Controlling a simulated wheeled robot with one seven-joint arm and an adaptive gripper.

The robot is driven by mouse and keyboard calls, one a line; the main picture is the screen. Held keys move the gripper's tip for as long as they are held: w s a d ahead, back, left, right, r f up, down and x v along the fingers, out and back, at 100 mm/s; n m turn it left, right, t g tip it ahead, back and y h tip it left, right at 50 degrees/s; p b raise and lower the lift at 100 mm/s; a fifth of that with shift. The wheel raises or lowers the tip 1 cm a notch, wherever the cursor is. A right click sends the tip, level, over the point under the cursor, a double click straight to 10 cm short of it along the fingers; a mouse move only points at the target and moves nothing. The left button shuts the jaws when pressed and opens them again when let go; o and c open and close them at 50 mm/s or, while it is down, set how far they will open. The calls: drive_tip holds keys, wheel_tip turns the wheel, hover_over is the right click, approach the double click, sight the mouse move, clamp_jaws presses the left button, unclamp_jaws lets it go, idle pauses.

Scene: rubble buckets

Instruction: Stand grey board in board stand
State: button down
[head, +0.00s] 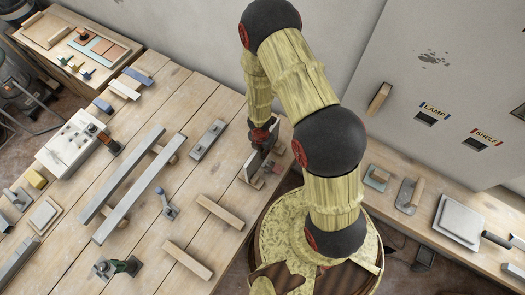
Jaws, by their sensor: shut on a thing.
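My gripper (262,146) points down near the right edge of the wooden workbench, partly hidden by my arm. It is shut on an upright thin board (250,166), which I take to be the grey board; only a narrow part of it shows. The board is down at or just above a small low piece with pale and reddish parts (257,182), which seems to be the board stand. My arm hides part of this area. I cannot tell whether the board's lower edge is seated in the stand.
Two long grey bars (140,187) lie across wooden blocks on the workbench (190,93). Wooden strips (220,214), a grey block (208,139) and a control box (75,141) are also there. At right, a shelf holds trowels (409,195) and a pale grey slab (459,220).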

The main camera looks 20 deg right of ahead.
drive_tip(key=shift+f+b, duration=0.4)
drive_tip(key=shift+f, duration=0.15)
drive_tip(key=c, duration=1.9)
unclamp_jaws()
drive_tip(key=shift+r, duration=0.1)
drive_tip(key=shift+o, duration=0.5)
drive_tip(key=shift+a+r, duration=0.15)
drive_tip(key=shift+r, duration=2.85)
drive_tip(key=shift+a+r, duration=0.15)
drive_tip(key=shift+r, duration=2.8)
